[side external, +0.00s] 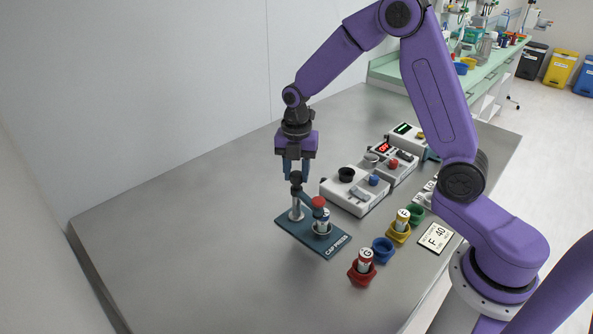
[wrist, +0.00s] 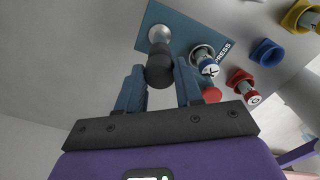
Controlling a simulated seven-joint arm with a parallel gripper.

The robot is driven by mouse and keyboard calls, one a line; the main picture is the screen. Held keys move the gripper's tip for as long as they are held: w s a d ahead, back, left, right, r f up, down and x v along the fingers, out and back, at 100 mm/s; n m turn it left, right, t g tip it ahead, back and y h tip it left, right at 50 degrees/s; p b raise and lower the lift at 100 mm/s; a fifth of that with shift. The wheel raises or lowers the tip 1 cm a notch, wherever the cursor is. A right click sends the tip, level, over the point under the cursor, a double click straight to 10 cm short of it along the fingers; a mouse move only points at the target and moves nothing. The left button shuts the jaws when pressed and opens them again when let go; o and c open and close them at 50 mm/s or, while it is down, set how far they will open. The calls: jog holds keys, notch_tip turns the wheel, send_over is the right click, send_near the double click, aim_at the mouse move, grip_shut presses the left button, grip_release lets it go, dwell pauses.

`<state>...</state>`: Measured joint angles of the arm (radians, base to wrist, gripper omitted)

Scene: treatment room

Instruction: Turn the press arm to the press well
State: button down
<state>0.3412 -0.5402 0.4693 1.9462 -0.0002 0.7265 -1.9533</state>
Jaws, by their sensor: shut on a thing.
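The cap press is a dark blue plate (side external: 300,238) marked CAP PRESS, with a silver post (side external: 296,210). The press arm (side external: 308,196) runs from the post top to a red knob (side external: 318,202). A vial with a blue band (side external: 324,222) stands upright in the press well. In the wrist view the red knob (wrist: 211,95) shows beside the vial top (wrist: 209,69), partly hidden by a finger. My gripper (side external: 296,175) points down over the post, shut on the dark knob (wrist: 159,68) at the press arm's pivot; it lies between both fingers in the wrist view.
A red holder with a vial (side external: 362,268), a blue holder (side external: 383,250) and a yellow holder with a vial (side external: 401,228) stand right of the press. A label card (side external: 436,238) and white devices (side external: 354,190) lie beyond. The table left of the press is clear.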

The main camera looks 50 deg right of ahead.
jog(key=shift+n, duration=1.1)
jog(key=shift+r, duration=0.1)
jog(key=c, duration=0.7)
grip_release()
jog(key=shift+c, duration=0.2)
notch_tip(320, 180, up, 17)
jog(key=shift+r, duration=0.2)
